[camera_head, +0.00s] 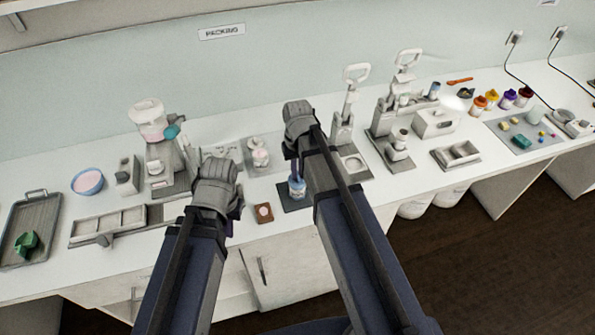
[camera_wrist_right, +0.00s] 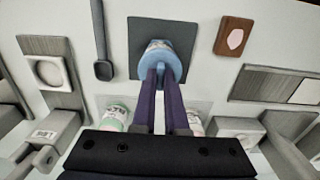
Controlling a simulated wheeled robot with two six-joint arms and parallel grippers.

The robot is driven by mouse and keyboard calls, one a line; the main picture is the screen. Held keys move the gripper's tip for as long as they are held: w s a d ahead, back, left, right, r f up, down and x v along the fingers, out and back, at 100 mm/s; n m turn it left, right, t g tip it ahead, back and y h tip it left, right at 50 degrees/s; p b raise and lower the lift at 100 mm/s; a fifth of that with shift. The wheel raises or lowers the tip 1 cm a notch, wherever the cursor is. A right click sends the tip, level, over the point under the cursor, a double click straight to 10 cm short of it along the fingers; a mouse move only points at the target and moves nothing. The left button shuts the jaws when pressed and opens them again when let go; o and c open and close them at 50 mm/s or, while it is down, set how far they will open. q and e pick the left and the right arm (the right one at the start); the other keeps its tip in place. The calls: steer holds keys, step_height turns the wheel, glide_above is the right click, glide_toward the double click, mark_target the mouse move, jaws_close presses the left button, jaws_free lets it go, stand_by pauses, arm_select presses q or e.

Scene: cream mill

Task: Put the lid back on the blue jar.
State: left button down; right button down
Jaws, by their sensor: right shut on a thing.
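The blue jar (camera_head: 297,190) stands on a dark square mat (camera_head: 286,204) in the head view. In the right wrist view, a round light-blue lid (camera_wrist_right: 172,66) is at the tips of my right gripper (camera_wrist_right: 164,74), over the same mat (camera_wrist_right: 145,30). My right gripper, also seen in the head view (camera_head: 295,172), is shut on the lid from above, at the jar's top. I cannot tell whether the lid is seated or slightly above the rim.
A small brown block with a pink top (camera_head: 264,212) lies left of the mat. Pale jars (camera_head: 260,155) stand behind on a grey mat. A lever press (camera_head: 350,110) is behind on the right. A blue bowl (camera_head: 88,182) and a tray (camera_head: 32,225) are at far left.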

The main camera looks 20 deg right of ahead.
steer(key=shift+f, duration=0.15)
steer(key=c, duration=0.9)
jaws_free()
steer(key=shift+o, duration=0.5)
steer(key=o, duration=0.4)
steer(key=shift+r, duration=0.2)
steer(key=shift+r+p, duration=2.15)
steer(key=shift+p, duration=0.1)
